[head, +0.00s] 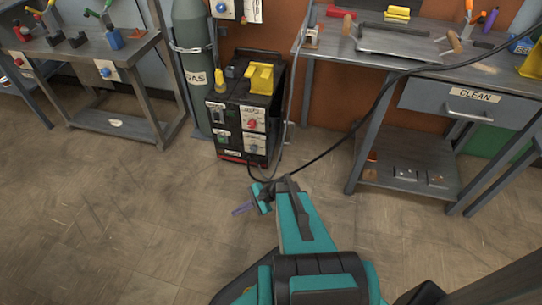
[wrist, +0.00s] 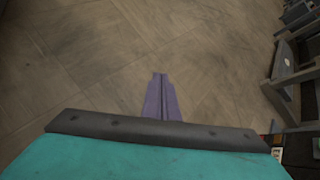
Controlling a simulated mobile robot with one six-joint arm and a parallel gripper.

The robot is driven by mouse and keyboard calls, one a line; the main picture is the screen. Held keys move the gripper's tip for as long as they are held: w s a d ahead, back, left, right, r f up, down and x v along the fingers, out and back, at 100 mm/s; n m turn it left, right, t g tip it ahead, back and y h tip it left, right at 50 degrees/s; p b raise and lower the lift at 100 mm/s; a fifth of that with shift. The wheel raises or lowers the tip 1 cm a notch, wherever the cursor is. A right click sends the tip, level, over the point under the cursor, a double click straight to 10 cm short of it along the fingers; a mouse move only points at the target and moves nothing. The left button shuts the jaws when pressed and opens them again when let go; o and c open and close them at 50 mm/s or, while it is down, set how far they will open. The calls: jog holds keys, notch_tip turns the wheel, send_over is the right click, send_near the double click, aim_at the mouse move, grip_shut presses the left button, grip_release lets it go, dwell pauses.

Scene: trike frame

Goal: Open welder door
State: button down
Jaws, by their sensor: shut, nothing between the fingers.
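The welder (head: 240,135) is a black box on the floor at the centre back of the head view. Its front carries labels, a red knob and a blue knob. I cannot clearly make out its door or whether that door is ajar. My gripper (head: 240,210) is in front of the welder, low over the floor and apart from it, pointing left. In the wrist view my gripper (wrist: 160,78) shows its purple fingers together, with nothing between them and bare floor beyond. A small dark, labelled part at the right edge of the wrist view is too small to name.
A grey gas cylinder (head: 190,60) stands left of the welder. A workbench (head: 105,45) is at the left and another with a drawer (head: 455,100) at the right. A black cable (head: 345,135) runs from the right bench towards the welder. The floor at left is clear.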

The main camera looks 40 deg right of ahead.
jog(key=s+a+f+n+g+h, duration=0.25)
jog(key=s+a+n+g, duration=0.45)
jog(key=s+a+n, duration=0.35)
jog(key=s+a+n+g+h, duration=0.2)
jog(key=s+n+h, duration=0.4)
jog(key=s, duration=0.5)
jog(key=shift+s+n+g+h, duration=0.3)
jog(key=shift+n+g, duration=0.2)
jog(key=shift+n, duration=0.75)
jog(key=shift+r, duration=0.1)
